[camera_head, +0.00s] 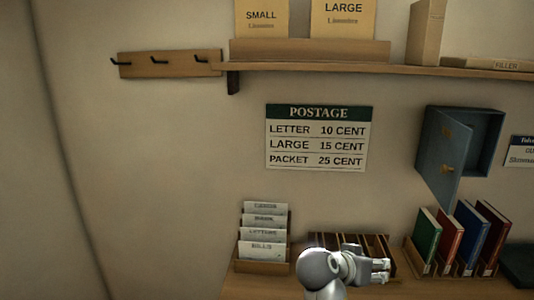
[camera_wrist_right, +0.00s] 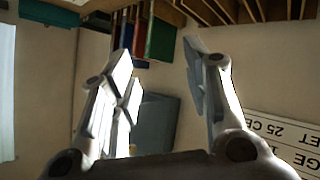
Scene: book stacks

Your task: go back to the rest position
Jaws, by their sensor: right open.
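My right gripper (camera_head: 380,270) shows at the bottom of the head view, in front of a slatted wooden rack (camera_head: 375,243). My arm hides part of the rack. In the right wrist view the gripper (camera_wrist_right: 158,58) has its two fingers spread wide with nothing between them. My left gripper is in neither view.
A wooden sorter (camera_head: 263,267) with labelled cards stands left of my arm. Several coloured books (camera_head: 467,240) stand in a holder to the right. An open blue wall cabinet (camera_head: 487,125) and a postage sign (camera_head: 316,137) hang above. A long shelf (camera_head: 420,68) runs higher up.

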